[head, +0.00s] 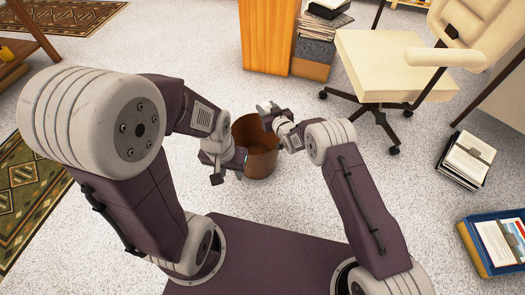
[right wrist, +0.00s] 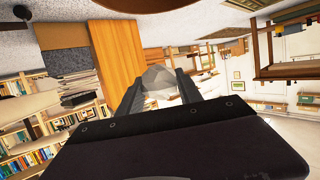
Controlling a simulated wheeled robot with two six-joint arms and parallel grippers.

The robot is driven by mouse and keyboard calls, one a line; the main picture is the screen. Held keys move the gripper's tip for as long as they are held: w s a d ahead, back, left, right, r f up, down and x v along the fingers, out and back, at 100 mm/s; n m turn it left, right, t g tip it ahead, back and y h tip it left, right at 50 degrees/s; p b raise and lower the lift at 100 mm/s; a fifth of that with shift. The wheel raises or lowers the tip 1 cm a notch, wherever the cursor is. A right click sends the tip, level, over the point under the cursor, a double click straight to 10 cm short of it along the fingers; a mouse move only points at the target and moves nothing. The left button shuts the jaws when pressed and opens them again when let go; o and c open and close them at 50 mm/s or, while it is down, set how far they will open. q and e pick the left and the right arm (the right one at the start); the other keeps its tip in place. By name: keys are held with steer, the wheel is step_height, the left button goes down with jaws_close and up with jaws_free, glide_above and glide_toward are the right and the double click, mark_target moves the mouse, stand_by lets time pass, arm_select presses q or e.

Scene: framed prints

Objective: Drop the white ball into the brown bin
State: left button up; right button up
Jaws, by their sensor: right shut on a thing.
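The brown bin (head: 262,162) stands on the floor in the middle of the head view, its open top partly hidden by my arms. My right gripper (head: 267,109) is above the bin's far rim in the picture. It is shut on the white ball (head: 272,105), a pale crumpled ball that also shows between the fingers in the right wrist view (right wrist: 161,88). My left gripper (head: 228,177) is at the bin's left side, its fingers apart and with nothing seen between them. I cannot tell whether it touches the bin.
A wooden cabinet (head: 267,35) and a stack of papers (head: 316,45) stand behind the bin. A cream office chair (head: 375,62) is at the right. Patterned rugs (head: 30,200) lie at the left.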

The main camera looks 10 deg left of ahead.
step_height(320, 180, down, 7)
steer(key=s+a+b, duration=0.2)
steer(key=b, duration=0.2)
steer(key=shift+a+n+y, duration=0.15)
steer(key=shift+n+y, duration=0.15)
steer(key=o, duration=1.4)
steer(key=b+v, duration=0.9)
steer(key=b, duration=0.2)
steer(key=shift+r, duration=0.15)
